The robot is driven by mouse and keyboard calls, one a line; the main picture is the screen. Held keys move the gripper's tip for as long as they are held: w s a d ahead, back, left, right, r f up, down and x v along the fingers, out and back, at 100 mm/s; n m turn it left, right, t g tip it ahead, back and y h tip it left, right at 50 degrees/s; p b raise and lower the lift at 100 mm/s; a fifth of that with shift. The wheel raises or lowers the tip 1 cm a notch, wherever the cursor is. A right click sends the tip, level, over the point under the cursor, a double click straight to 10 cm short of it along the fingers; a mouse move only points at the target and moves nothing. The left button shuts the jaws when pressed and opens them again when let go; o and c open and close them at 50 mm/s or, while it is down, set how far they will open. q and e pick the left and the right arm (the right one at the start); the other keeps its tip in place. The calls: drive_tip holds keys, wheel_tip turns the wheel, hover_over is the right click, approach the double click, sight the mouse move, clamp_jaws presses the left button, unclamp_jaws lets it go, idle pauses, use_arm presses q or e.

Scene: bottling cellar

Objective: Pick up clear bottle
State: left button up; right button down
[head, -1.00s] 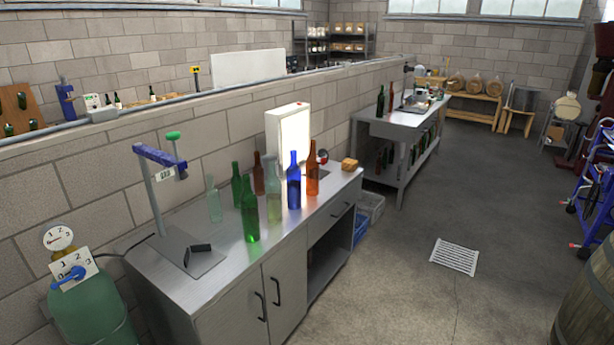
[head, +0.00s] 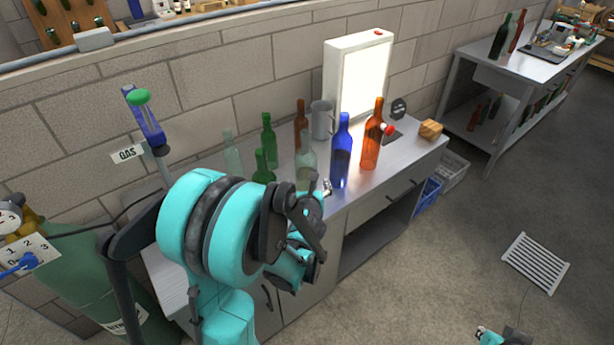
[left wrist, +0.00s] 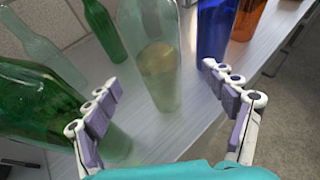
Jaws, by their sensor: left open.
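The clear bottle (head: 306,168) stands upright on the steel bench in the middle of the bottle group. In the left wrist view the clear bottle (left wrist: 158,70) stands between the spread fingers of my left gripper (left wrist: 160,95). The gripper is open, with visible room on both sides of the bottle. In the head view my left gripper (head: 326,188) is at the bench front, partly hidden by my arm. A second, paler clear bottle (head: 232,156) stands further left; it also shows in the left wrist view (left wrist: 42,42). Only a small part of my right arm shows at the bottom right.
Green bottles (head: 268,140) stand left of the clear bottle, one close to a left finger. A blue bottle (head: 341,152) and an amber bottle (head: 371,138) stand to its right. A grey jug (head: 321,121) and light box (head: 358,78) are behind.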

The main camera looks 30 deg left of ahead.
sight(306, 179)
use_arm(q)
drive_tip(key=b+x, duration=0.1)
drive_tip(key=x, duration=0.1)
drive_tip(key=shift+w+a+f, duration=0.1)
drive_tip(key=shift+a+f, duration=0.05)
drive_tip(key=shift+a, duration=0.1)
drive_tip(key=b+x, duration=0.1)
drive_tip(key=x, duration=0.3)
drive_tip(key=shift+w+a+f+b, duration=0.1)
drive_tip(key=shift+a+f+b, duration=0.05)
drive_tip(key=shift+b, duration=0.25)
drive_tip(key=shift+w+a+f, duration=0.1)
drive_tip(key=shift+w+a, duration=0.1)
drive_tip(key=shift+w, duration=0.15)
drive_tip(key=shift+s, duration=0.1)
drive_tip(key=c, duration=1.7)
drive_tip(key=shift+o, duration=0.2)
